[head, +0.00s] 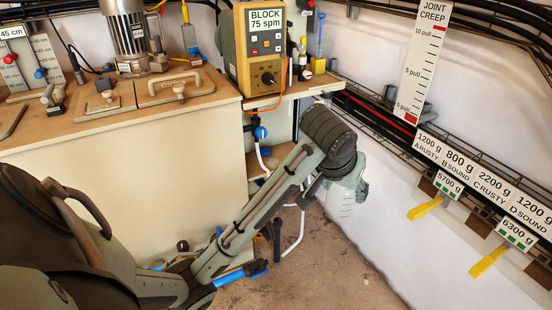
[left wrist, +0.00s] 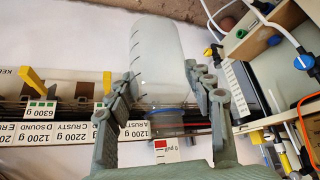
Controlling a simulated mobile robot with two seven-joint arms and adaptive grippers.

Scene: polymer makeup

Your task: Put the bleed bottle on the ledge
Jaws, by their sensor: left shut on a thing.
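The bleed bottle (left wrist: 157,50) is a translucent, cloudy bottle with dark graduation marks and a blue cap or collar at its near end. My left gripper (left wrist: 161,76) is shut on it, one finger on each side. In the head view the bottle (head: 344,207) shows partly below my left gripper (head: 352,188), beside the white wall and above the floor; my wrist hides the rest. A wooden ledge (head: 305,88) juts out at the right end of the bench, higher in the picture than the bottle. My right gripper is not in view.
A yellow control box (head: 262,52) stands at the ledge, with small bottles behind it. A lower wooden shelf (head: 258,168) and white piping lie beneath. Cables, labelled plates and yellow levers (head: 425,209) line the right wall. The brown floor (head: 330,270) is largely open.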

